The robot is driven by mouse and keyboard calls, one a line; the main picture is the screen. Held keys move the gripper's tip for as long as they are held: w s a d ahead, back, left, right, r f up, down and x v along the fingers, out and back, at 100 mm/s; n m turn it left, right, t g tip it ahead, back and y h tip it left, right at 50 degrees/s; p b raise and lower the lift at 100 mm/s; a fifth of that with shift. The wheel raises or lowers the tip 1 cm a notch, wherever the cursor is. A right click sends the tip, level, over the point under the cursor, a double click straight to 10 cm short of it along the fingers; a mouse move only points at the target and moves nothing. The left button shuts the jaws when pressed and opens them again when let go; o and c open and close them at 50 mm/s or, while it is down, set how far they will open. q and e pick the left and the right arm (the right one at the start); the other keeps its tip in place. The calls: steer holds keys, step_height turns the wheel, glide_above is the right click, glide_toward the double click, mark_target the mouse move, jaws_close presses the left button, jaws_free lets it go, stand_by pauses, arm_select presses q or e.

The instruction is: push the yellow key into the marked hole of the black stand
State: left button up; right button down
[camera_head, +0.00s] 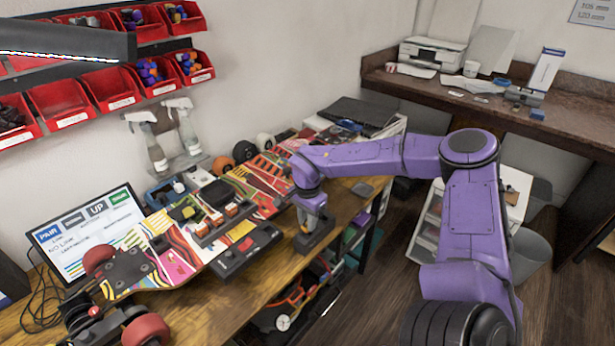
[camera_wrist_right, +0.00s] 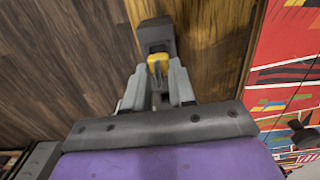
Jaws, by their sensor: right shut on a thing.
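My right gripper (camera_head: 309,228) points down at the front edge of the wooden workbench. In the right wrist view its two grey fingers (camera_wrist_right: 157,88) are shut on the yellow key (camera_wrist_right: 157,62). A dark grey to black block, which looks like the black stand (camera_wrist_right: 155,34), is just beyond the key near the bench edge. The key's far end appears to be at or against this block. I cannot tell whether it is inside a hole. The marked hole is not visible. In the head view the gripper and stand overlap and are hard to separate. My left gripper is not in view.
A colourful skateboard deck (camera_head: 173,262) with red wheels lies on the bench (camera_head: 215,312). A dark box with a red button (camera_head: 246,247) stands left of my right gripper. A screen (camera_head: 92,230), spray bottles (camera_head: 187,128) and red bins (camera_head: 60,103) are behind.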

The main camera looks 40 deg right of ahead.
steer(key=shift+f, duration=0.45)
stand_by(0.6)
steer(key=shift+f, duration=0.1)
stand_by(0.4)
steer(key=shift+f, duration=0.5)
stand_by(0.7)
steer(key=c, duration=0.6)
jaws_free()
steer(key=shift+r, duration=0.2)
